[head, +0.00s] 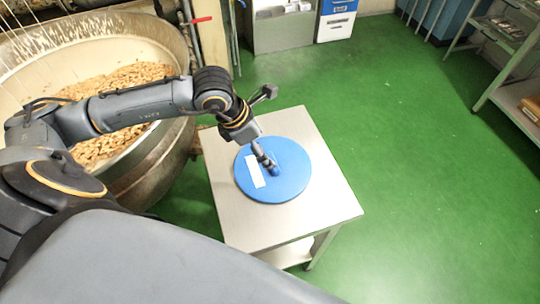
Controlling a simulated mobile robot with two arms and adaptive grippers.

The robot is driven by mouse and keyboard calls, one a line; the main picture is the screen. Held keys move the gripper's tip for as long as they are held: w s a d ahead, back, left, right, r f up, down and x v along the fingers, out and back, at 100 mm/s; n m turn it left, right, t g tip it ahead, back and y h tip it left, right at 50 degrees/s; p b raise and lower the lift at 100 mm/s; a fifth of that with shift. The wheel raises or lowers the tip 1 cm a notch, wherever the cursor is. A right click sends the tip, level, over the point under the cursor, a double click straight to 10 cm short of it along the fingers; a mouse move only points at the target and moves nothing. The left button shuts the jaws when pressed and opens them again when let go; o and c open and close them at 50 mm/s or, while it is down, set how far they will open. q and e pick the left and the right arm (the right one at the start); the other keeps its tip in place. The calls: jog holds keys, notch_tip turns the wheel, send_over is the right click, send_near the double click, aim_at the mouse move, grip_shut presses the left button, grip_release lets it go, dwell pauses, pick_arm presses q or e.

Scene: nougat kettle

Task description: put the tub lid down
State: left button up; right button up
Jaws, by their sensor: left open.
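The round blue tub lid (292,182) lies flat on a small steel table (326,208), with a white label on its left part. My left gripper (265,121) is open and empty at the far side of the lid. My right gripper is not in view.
A large metal kettle (176,150) full of brown nuts stands left of the table. A shelf rack (505,85) is at the right, and cabinets (284,32) stand at the back. The green floor (420,180) right of the table is clear.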

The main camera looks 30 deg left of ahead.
pick_arm(q)
jog(key=shift+b+v, duration=0.3)
jog(key=shift+v, duration=2.05)
